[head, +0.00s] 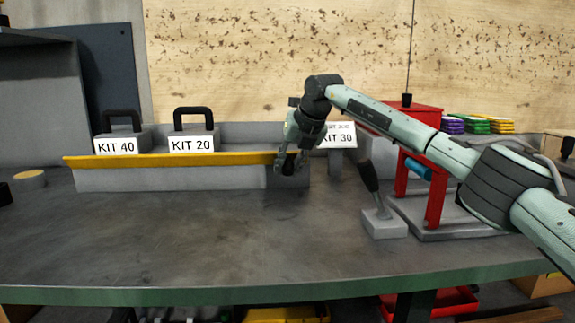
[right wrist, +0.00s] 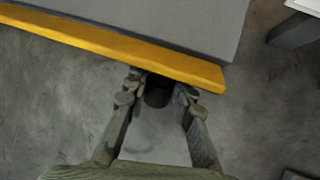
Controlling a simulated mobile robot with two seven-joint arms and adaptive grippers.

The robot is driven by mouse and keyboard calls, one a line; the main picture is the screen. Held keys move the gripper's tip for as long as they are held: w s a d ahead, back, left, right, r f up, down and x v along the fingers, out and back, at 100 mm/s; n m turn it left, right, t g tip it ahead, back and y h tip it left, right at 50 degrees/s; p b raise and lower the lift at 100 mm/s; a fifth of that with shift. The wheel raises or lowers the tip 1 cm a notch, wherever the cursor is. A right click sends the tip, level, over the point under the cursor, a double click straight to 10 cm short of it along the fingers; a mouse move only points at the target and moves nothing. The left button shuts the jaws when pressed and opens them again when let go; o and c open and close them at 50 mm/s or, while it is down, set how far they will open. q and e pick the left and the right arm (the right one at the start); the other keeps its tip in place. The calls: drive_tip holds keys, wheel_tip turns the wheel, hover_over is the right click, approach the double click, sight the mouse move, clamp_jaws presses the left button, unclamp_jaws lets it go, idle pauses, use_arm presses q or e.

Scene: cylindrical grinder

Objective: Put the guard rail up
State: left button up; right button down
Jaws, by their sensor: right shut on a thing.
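The guard rail is a long grey panel with a yellow top edge (head: 170,160), standing across the back of the bench in front of the kit boxes. My right gripper (head: 290,164) is at the rail's right end in the head view. In the right wrist view its two fingers (right wrist: 158,95) are shut on a dark round knob (right wrist: 158,92) beside the yellow edge (right wrist: 120,45). The fingers partly hide the knob in the head view. My left gripper is not in view.
Boxes marked KIT 40 (head: 118,142), KIT 20 (head: 193,140) and KIT 30 (head: 337,136) stand behind the rail. A red frame (head: 436,195) and a grey block with a dark handle (head: 384,224) are at the right. The bench top (head: 200,240) in front is clear.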

drive_tip(key=c, duration=1.3)
unclamp_jaws()
drive_tip(key=shift+o, duration=0.2)
drive_tip(key=v, duration=1.2)
